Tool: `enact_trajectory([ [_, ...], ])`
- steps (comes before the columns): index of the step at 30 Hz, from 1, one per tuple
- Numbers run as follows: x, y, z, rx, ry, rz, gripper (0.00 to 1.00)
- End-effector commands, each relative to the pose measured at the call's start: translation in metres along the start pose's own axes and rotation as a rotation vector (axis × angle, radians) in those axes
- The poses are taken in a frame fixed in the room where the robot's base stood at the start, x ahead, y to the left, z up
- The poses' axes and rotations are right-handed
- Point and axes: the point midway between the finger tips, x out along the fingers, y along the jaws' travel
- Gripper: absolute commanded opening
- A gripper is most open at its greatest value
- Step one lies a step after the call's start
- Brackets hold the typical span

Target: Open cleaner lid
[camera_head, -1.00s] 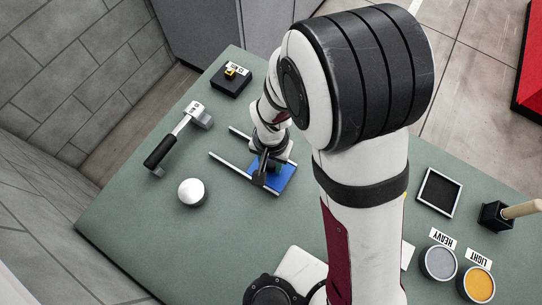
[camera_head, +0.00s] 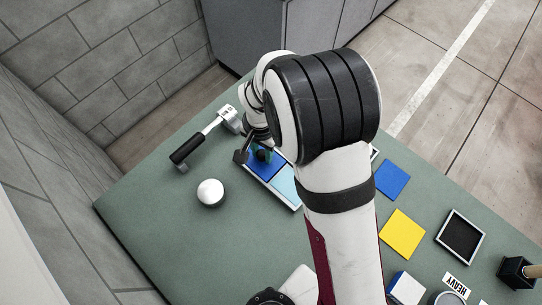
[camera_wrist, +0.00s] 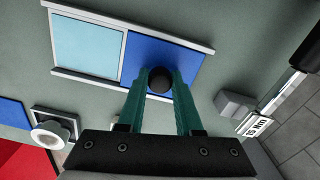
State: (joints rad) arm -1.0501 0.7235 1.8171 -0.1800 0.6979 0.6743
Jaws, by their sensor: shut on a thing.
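The cleaner lid is a dark blue flat panel (camera_head: 260,166) with a black round knob (camera_wrist: 160,80). It lies between two pale rails (camera_wrist: 85,80) and also shows in the wrist view (camera_wrist: 180,55). Beside it between the rails, a light blue surface (camera_head: 286,183) is uncovered; it shows in the wrist view on the left (camera_wrist: 88,45). My gripper (camera_wrist: 160,78) is shut on the knob, one teal finger on each side. In the head view my gripper (camera_head: 259,152) is over the lid, partly hidden by my arm.
A black-handled tool (camera_head: 187,150) and a white dome (camera_head: 210,192) lie left of the rails. A blue square (camera_head: 391,179), a yellow square (camera_head: 403,234) and a white-framed black pad (camera_head: 461,236) lie to the right. A grey block (camera_wrist: 235,103) is near the rails' end.

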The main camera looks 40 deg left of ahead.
Motion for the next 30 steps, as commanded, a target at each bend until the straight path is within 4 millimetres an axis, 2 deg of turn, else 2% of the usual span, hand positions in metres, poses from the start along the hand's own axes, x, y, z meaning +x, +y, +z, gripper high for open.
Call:
enact_trajectory([
  [5, -0.001, 0.0, -0.001, -0.002, 0.003, -0.002, 0.0],
  [6, -0.001, 0.0, -0.001, -0.002, 0.003, -0.002, 0.38],
  [10, -0.001, 0.0, -0.001, -0.001, 0.002, -0.002, 0.61],
  [11, 0.0, 0.0, -0.001, -0.001, 0.002, -0.001, 0.64],
  [19, -0.001, 0.0, 0.0, -0.001, 0.001, -0.001, 0.64],
  [22, -0.009, 0.0, -0.001, -0.001, 0.003, -0.003, 0.64],
  [26, -0.037, -0.001, -0.001, -0.001, 0.005, -0.005, 0.64],
  [30, -0.08, -0.001, -0.001, 0.0, 0.006, -0.006, 0.64],
])
